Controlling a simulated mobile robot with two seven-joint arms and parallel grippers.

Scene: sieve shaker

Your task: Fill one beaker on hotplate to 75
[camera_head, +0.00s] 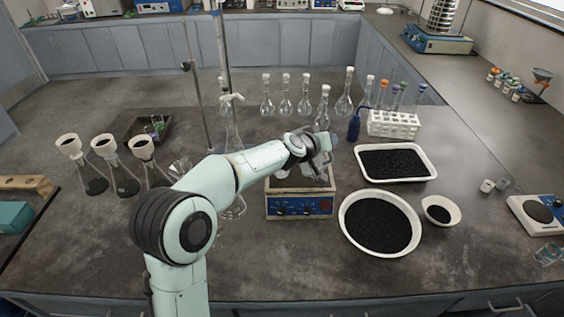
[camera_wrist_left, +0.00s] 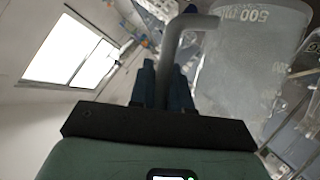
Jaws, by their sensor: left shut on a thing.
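The hotplate (camera_head: 299,208) with a blue front panel stands mid-bench. Clear glassware on it is partly hidden by my left arm and hard to make out. A blue wash bottle (camera_head: 354,127) shows just right of my gripper. My right gripper is out of view.
Stoppered flasks (camera_head: 286,100) stand behind the hotplate. A white tube rack (camera_head: 393,125), a tray of black grains (camera_head: 430,175) and two bowls, one large (camera_head: 345,222), are on the right. Flasks with funnels (camera_head: 122,180) stand left. A tall stand (camera_head: 228,60) rises behind my arm.

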